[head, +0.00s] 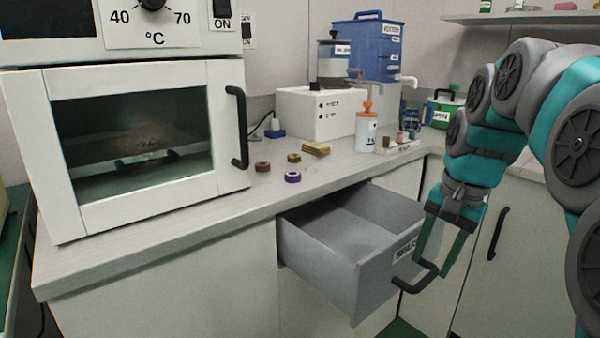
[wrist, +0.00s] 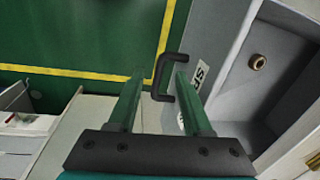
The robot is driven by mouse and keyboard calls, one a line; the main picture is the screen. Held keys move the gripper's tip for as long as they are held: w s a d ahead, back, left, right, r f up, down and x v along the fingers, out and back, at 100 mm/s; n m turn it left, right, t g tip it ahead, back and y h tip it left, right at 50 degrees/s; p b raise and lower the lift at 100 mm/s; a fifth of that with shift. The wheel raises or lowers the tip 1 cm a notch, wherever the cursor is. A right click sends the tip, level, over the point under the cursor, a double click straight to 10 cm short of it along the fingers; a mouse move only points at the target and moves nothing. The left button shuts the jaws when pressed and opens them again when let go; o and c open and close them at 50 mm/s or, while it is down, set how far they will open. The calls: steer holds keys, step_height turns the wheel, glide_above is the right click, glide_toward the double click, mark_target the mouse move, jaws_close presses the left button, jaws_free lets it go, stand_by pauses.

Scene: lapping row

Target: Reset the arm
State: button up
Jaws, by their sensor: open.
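My gripper (head: 431,268) hangs from my arm, pointing down in front of the open grey drawer. Its two green fingers are apart and nothing is clearly held between them. In the wrist view my gripper (wrist: 160,77) has the black drawer handle (wrist: 160,74) showing between and just beyond its fingertips. I cannot tell whether a finger touches the handle. In the head view the drawer handle (head: 420,284) is right by the fingertips. The drawer (head: 352,279) is pulled well out under the counter. In the wrist view a small brown ring (wrist: 257,62) lies inside it.
A white oven (head: 150,205) with its door shut stands on the counter (head: 215,222) at left. Several small rings, including a purple one (head: 292,177), and a yellow block (head: 316,149) lie there. A white bottle (head: 366,132) stands farther back. Green floor (wrist: 75,35) is clear.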

steer(key=s+a+f+n+g, duration=0.1)
steer(key=s+a+f+n, duration=0.2)
steer(key=s+f, duration=0.2)
steer(key=s+a+f+n+g+p, duration=0.1)
steer(key=s+a+f+n, duration=0.2)
steer(key=s+f, duration=0.3)
steer(key=s+a+f+n+g+h, duration=0.1)
steer(key=s+a+f+n, duration=0.2)
steer(key=s, duration=0.9)
step_height(320, 180, down, 3)
steer(key=shift+a+r, duration=0.1)
steer(key=shift+a, duration=0.75)
